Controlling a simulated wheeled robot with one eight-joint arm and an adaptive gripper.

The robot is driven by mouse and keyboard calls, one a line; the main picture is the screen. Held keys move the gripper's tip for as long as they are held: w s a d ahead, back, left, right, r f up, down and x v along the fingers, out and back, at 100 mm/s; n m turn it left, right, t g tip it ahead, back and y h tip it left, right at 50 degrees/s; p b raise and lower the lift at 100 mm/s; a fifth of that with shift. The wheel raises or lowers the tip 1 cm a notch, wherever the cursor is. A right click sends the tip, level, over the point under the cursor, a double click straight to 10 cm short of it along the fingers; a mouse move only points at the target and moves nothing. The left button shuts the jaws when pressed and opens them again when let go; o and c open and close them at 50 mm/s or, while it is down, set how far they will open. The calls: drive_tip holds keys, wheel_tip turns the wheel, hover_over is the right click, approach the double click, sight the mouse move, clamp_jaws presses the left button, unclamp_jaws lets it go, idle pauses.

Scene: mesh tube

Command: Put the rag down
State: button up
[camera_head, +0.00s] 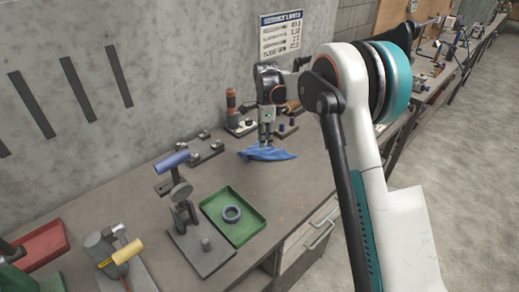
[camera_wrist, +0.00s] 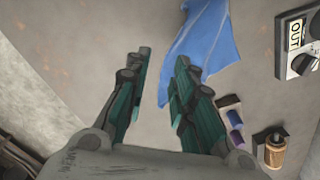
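The blue rag (camera_head: 280,155) lies crumpled on the grey workbench (camera_head: 305,180), near the back wall. My gripper (camera_head: 266,143) points down right over the rag in the head view. In the wrist view my gripper (camera_wrist: 163,56) has its two dark green fingers apart. The rag (camera_wrist: 212,42) shows there beyond the fingertips, running from the gap between them to the upper right. The right finger hides part of it. I cannot tell whether a fingertip touches the cloth.
A green tray (camera_head: 245,231) with a grey ring (camera_head: 231,213) lies nearer on the bench. A stand with a blue handle (camera_head: 172,161) is left of it. A control box (camera_wrist: 300,45) and an orange-brown knob (camera_wrist: 274,150) are right in the wrist view. Bare bench lies right of the rag.

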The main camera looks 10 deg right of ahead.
drive_tip(key=w+a+f, duration=0.1)
drive_tip(key=a+f, duration=0.1)
drive_tip(key=a, duration=0.1)
drive_tip(key=w+a+f, duration=0.1)
drive_tip(key=a, duration=0.1)
drive_tip(key=shift+w+a+f, duration=0.2)
drive_tip(key=shift+w+f, duration=0.1)
drive_tip(key=shift+f, duration=0.05)
clamp_jaws()
drive_tip(key=shift+d+f, duration=0.1)
drive_tip(key=shift+f, duration=0.55)
drive_tip(key=shift+d+f, duration=0.1)
drive_tip(key=shift+f, duration=0.45)
drive_tip(key=shift+s+f, duration=0.1)
drive_tip(key=shift+f, duration=0.1)
drive_tip(key=shift+f+b, duration=1.35)
drive_tip(key=shift+f, duration=0.65)
drive_tip(key=shift+r, duration=0.1)
